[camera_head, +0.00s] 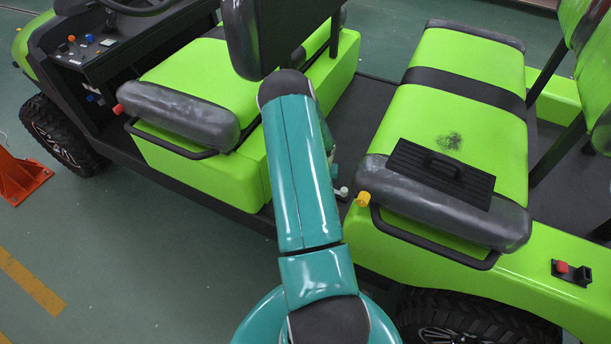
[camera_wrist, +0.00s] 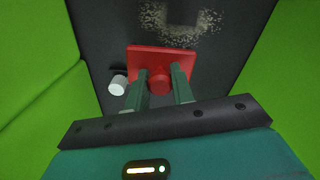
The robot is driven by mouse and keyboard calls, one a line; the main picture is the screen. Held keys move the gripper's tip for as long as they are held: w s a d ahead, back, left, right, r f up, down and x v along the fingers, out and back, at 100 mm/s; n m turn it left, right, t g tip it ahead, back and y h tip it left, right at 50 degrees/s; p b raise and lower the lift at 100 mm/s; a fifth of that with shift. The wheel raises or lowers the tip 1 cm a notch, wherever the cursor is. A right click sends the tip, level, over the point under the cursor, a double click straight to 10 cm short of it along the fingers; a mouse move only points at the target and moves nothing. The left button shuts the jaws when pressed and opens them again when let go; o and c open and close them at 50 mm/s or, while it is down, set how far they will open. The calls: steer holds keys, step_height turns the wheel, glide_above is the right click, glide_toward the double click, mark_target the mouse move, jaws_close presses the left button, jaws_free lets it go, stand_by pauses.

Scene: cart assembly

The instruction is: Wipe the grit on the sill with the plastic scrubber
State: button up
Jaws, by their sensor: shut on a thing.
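The plastic scrubber (camera_wrist: 183,55) is a red plate with a round red grip. My gripper (camera_wrist: 161,84) is shut on that grip in the wrist view, one green finger on each side. The scrubber is at the dark sill (camera_wrist: 108,48); I cannot tell whether its underside touches it. Pale grit (camera_wrist: 192,30) lies on the sill just beyond the scrubber, patchy, with a darker bare area in its middle. In the head view my arm hides the scrubber, the grit and most of the gripper.
A white knob (camera_wrist: 117,86) stands left of the scrubber. Green seat boxes (camera_wrist: 40,105) flank the sill on both sides. On the right seat (camera_head: 465,60) lie a black ribbed plate with a handle (camera_head: 440,172) and a dark speckled patch (camera_head: 449,140).

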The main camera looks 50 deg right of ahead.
steer(key=shift+r, duration=1.25)
steer(key=shift+s, duration=0.1)
